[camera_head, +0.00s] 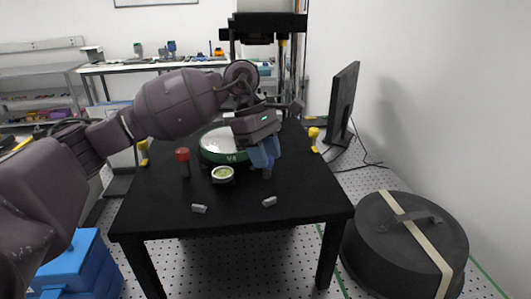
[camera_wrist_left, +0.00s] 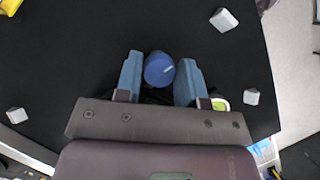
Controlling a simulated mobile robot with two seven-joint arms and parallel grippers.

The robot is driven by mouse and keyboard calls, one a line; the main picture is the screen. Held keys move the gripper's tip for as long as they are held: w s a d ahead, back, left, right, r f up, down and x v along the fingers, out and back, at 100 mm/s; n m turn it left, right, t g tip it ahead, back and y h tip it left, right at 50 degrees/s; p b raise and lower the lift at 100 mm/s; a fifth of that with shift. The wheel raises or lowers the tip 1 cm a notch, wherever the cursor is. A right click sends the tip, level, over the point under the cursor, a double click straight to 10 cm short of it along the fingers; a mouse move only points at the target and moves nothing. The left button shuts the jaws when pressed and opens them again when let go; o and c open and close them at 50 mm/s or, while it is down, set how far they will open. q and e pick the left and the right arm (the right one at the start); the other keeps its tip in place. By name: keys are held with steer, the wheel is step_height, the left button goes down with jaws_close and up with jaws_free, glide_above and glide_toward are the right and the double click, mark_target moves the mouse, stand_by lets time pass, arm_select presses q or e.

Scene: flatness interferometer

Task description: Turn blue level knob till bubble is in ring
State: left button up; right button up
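The blue level knob (camera_wrist_left: 159,69) shows between the two blue fingers of my left gripper (camera_wrist_left: 160,75) in the left wrist view. A white mark lies on its top. The fingers stand apart on either side of it, with little gap; firm contact is not visible. In the head view my left gripper (camera_head: 264,158) points down at the right of the round plate and mostly hides the knob. The round bubble level (camera_head: 222,174) has a yellow-green face; the bubble's place in the ring is too small to tell. My right gripper is not in view.
A red-topped knob (camera_head: 183,155) stands left of the level. The pale round plate (camera_head: 215,147) with a green rim lies behind it. Small grey blocks (camera_head: 199,208) (camera_head: 269,201) lie near the black table's front. A monitor (camera_head: 343,103) stands at the right.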

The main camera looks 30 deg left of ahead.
arm_select(q)
steer(key=c, duration=0.5)
steer(key=shift+o, duration=0.2)
steer(key=shift+f+n+b, duration=0.15)
steer(key=shift+n+b, duration=0.45)
steer(key=shift+b, duration=0.35)
steer(key=n+t+b, duration=0.1)
steer(key=n+b, duration=0.1)
steer(key=shift+f+b, duration=0.1)
steer(key=shift+b, duration=0.25)
steer(key=n+t+b, duration=0.1)
steer(key=n, duration=0.1)
steer(key=shift+s+n+b, duration=0.1)
steer(key=shift+n+b, duration=0.2)
steer(key=shift+b, duration=0.05)
steer(key=shift+n+t+y+b, duration=0.3)
steer(key=shift+n+t+b, duration=0.15)
steer(key=shift+n, duration=0.45)
steer(key=shift+r+n, duration=0.25)
steer(key=shift+n, duration=0.45)
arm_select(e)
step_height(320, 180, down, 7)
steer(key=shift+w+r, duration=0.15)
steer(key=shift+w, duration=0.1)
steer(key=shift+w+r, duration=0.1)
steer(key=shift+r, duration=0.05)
